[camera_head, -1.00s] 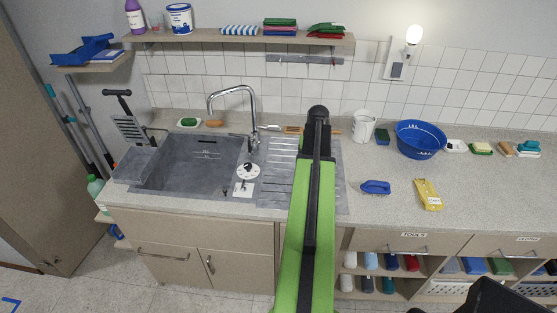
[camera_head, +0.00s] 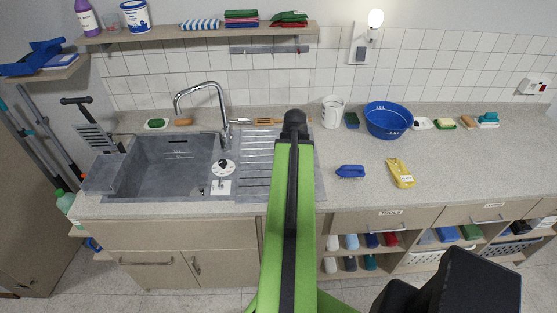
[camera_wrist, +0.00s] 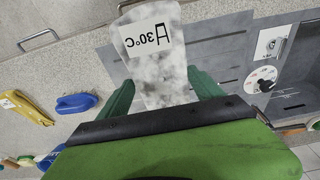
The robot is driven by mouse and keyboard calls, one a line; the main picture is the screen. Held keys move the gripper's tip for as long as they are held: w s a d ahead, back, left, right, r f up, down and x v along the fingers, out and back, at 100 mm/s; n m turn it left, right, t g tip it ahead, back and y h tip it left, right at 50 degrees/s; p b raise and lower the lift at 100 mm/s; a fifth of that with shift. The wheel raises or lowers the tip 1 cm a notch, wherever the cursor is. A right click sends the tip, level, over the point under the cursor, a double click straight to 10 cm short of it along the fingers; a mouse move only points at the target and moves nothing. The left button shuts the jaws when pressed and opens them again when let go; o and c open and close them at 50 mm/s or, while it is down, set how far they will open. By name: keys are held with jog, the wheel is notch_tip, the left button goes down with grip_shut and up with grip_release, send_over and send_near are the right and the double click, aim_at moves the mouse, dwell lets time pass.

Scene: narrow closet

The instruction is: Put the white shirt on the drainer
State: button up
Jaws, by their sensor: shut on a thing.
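My gripper (camera_wrist: 161,92) is shut on a white-and-grey mottled cloth piece, the white shirt (camera_wrist: 158,76), in the wrist view. The shirt sits between the two green fingers, over the boundary between the speckled counter and the grey drainer (camera_wrist: 208,48). I cannot tell its height above them. In the head view, the ribbed drainer (camera_head: 256,160) is right of the sink basin, partly covered by my green arm. The gripper and shirt are hidden there.
The sink (camera_head: 170,165) and its tap (camera_head: 205,95) are left of the drainer. A blue brush (camera_head: 350,171) and yellow item (camera_head: 400,172) lie on the counter to the right. A white mug (camera_head: 333,112) and blue basin (camera_head: 388,120) stand behind. The front counter between is clear.

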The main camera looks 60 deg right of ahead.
jog(key=w+d+f+b, duration=0.4)
jog(key=w, duration=0.1)
jog(key=w+d+f+b, duration=0.2)
jog(key=w+d+f, duration=0.1)
jog(key=shift+w+d+b, duration=0.1)
jog(key=shift+b, duration=0.25)
jog(key=shift+w+d+f, duration=0.1)
jog(key=shift+w+d, duration=0.2)
jog(key=shift+w, duration=0.05)
notch_tip(320, 180, down, 4)
jog(key=b, duration=0.4)
jog(key=shift+f+b, duration=0.2)
jog(key=shift+b, duration=0.15)
jog(key=shift+a+r, duration=0.1)
jog(key=shift+r, duration=0.2)
jog(key=shift+f, duration=0.25)
jog(key=o, duration=1.9)
jog(key=shift+r, duration=0.1)
jog(key=shift+c, duration=0.2)
jog(key=r+p, duration=0.4)
jog(key=a+r+p, duration=0.1)
jog(key=r+p, duration=0.3)
jog(key=s+r+p, duration=0.1)
jog(key=r+p, duration=0.3)
jog(key=shift+a+r+p, duration=0.2)
jog(key=shift+p, duration=0.1)
jog(key=shift+f, duration=0.1)
